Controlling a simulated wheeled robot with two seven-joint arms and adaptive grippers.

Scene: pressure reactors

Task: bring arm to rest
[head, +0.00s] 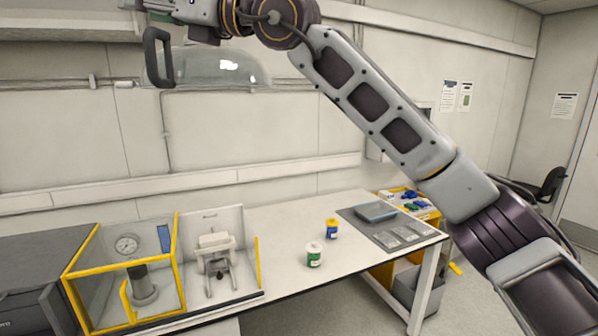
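My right arm comes in from the lower right and reaches up across the picture to the top left. Its wrist end (205,18) is high in front of the back wall, well above the table, and is partly cut off by the top edge. A black loop-shaped part (149,58) hangs beside it; I cannot tell whether this is a gripper finger or a handle. A clear dome-like piece (222,68) shows just below the wrist; I cannot tell whether it is held. The fingertips are not clearly seen. My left gripper is not in view.
The white table (285,268) carries a yellow-framed enclosure (90,250) with a gauge, a grey stand (215,245), a green-labelled jar (314,255), a blue-and-yellow jar (332,229) and a dark mat (388,244).

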